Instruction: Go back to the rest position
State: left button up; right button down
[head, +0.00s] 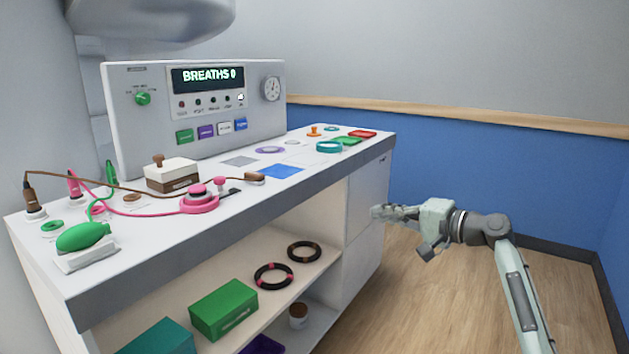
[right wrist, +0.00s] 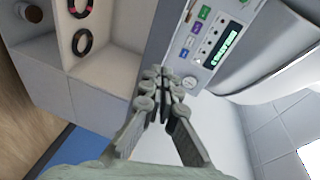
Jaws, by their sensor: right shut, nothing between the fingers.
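My right gripper (head: 381,213) is at the right of the head view, in front of the right end of the white counter (head: 335,165). It points left and is apart from the counter's top. In the right wrist view the fingers of my right gripper (right wrist: 160,75) meet at the tips, shut with nothing held. My left gripper is not in either view.
A console (head: 220,105) reading "BREATHS 0" stands at the counter's back. A green bulb (head: 83,236), pink ring (head: 199,201) and colored pads lie on the counter. Shelves below hold a green box (head: 223,308) and dark rings. Floor (head: 420,310) at right is clear.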

jog(key=s+d+r+h, duration=0.15)
jog(key=d+h, duration=0.35)
jog(key=d, duration=1.6)
jog(key=s+d+f+n+g+h, duration=0.15)
jog(key=s+f, duration=0.35)
jog(key=f, duration=0.5)
jog(key=s+d+f+n+g+h, duration=0.1)
jog(key=s+f+n+h, duration=0.3)
jog(key=f, duration=0.6)
jog(key=s+d+f+m+g+h, duration=0.1)
jog(key=s+d+f+g, duration=0.1)
jog(key=s+f, duration=0.65)
jog(key=s+d+f+n+g+h, duration=0.1)
jog(key=s+f+n+h, duration=0.1)
jog(key=s+f, duration=0.35)
jog(key=s+d+f+n+g+h, duration=0.1)
jog(key=s+d+f+n, duration=0.15)
jog(key=s, duration=0.65)
jog(key=s+f+n+g+h, duration=0.1)
jog(key=s+f+n+h, duration=0.15)
jog(key=s+f, duration=0.4)
jog(key=s+a+f+m+y, duration=0.1)
jog(key=s+a+f+y, duration=0.1)
jog(key=a, duration=0.6)
jog(key=s+a+f+m+y, duration=0.1)
jog(key=s+a+f+y, duration=0.1)
jog(key=a, duration=0.7)
jog(key=shift+g, duration=0.45)
